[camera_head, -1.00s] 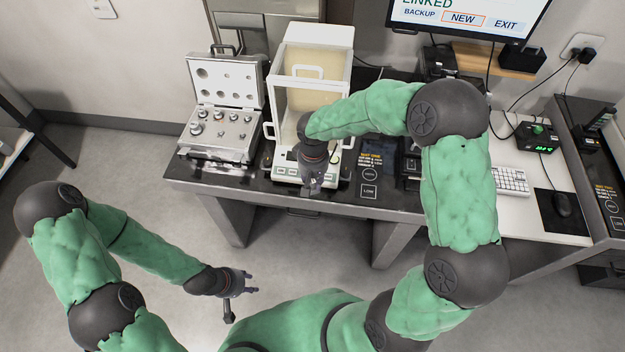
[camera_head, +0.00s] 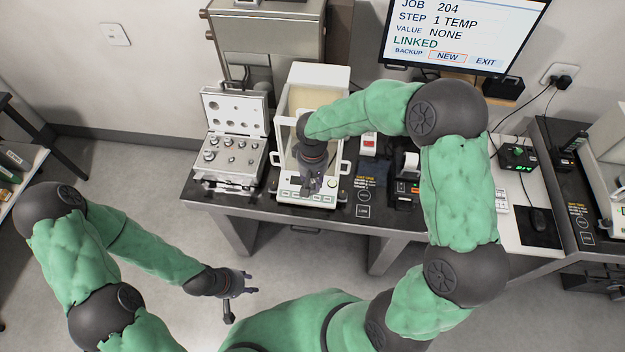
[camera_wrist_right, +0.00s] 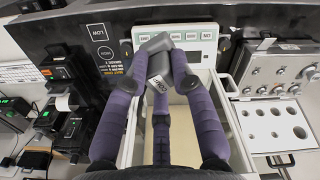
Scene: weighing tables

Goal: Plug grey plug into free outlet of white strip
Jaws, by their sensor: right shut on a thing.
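My right gripper (camera_head: 312,184) is above the front of the white balance in the head view. In the right wrist view its fingertips (camera_wrist_right: 158,62) are shut on a grey block, the grey plug (camera_wrist_right: 154,46), with a white label by it. The plug is hard to make out in the head view. My left gripper (camera_head: 243,284) is open and empty over the floor, left of the table front. A white piece with a red patch (camera_head: 369,145) behind the right arm may be part of the white strip; its outlets are not discernible.
The white balance (camera_head: 289,190) stands on the dark table (camera_head: 385,222). An open silver weight case (camera_head: 232,150) is to its left. A small printer (camera_head: 407,180) and black devices are to its right. A monitor (camera_head: 465,30) hangs behind. A wall outlet (camera_head: 560,73) holds black plugs.

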